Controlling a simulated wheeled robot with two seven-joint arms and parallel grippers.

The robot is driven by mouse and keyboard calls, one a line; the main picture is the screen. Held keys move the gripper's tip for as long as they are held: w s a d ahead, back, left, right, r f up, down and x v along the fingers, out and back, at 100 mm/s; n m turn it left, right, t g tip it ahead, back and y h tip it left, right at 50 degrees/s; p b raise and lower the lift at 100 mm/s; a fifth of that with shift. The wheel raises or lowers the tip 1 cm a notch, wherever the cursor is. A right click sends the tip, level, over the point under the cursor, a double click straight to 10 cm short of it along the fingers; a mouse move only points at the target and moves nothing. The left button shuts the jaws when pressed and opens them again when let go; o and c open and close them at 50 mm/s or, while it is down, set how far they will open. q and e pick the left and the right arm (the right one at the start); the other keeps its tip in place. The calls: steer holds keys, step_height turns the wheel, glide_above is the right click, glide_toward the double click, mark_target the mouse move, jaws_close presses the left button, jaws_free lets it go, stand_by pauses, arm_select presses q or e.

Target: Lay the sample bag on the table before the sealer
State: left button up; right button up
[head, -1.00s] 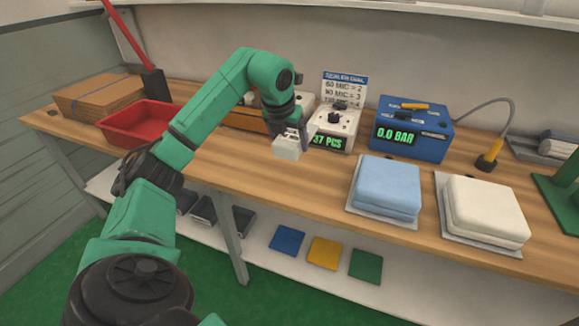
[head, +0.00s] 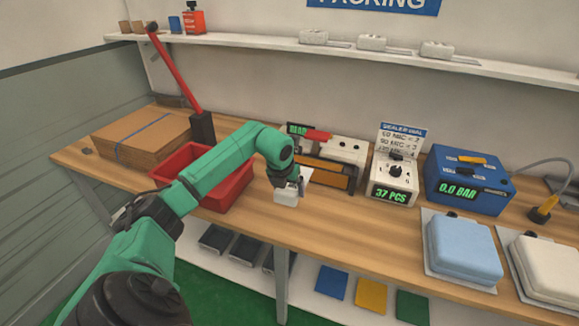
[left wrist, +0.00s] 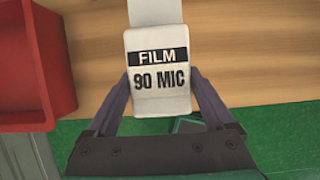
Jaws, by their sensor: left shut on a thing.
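The sample bag (head: 286,196) is a small white packet over the wooden table (head: 360,232), just before the sealer. In the left wrist view the bag (left wrist: 160,103) carries a label reading "FILM 90 MIC". My left gripper (left wrist: 161,72) is shut on it, one finger on each side. In the head view the left gripper (head: 287,184) holds it from above; I cannot tell whether the bag touches the table. The sealer (head: 325,170), with an orange-brown front and red handle, stands behind and right of the bag. My right gripper is not in view.
A red tray (head: 228,192) lies close left of the bag. Table in front of the sealer is clear.

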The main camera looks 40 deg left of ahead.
arm_select(q)
steer(key=shift+s+a, duration=0.1)
steer(key=shift+w+d+r, duration=0.1)
steer(key=shift+w+d, duration=0.1)
steer(key=shift+d, duration=0.3)
steer(key=shift+w+d, duration=0.15)
steer(key=shift+d, duration=0.35)
steer(key=shift+a, duration=0.1)
steer(key=f+b, duration=0.3)
steer(key=shift+s+a+f, duration=0.15)
steer(key=shift+a+f, duration=0.1)
steer(key=shift+f, duration=0.15)
step_height(320, 180, down, 4)
steer(key=b, duration=0.3)
steer(key=shift+f+b, duration=0.7)
steer(key=shift+b, duration=0.05)
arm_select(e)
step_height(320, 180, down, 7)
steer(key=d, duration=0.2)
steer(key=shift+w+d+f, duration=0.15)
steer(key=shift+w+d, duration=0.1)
arm_select(q)
steer(key=shift+f+b, duration=0.5)
steer(key=shift+f, duration=0.15)
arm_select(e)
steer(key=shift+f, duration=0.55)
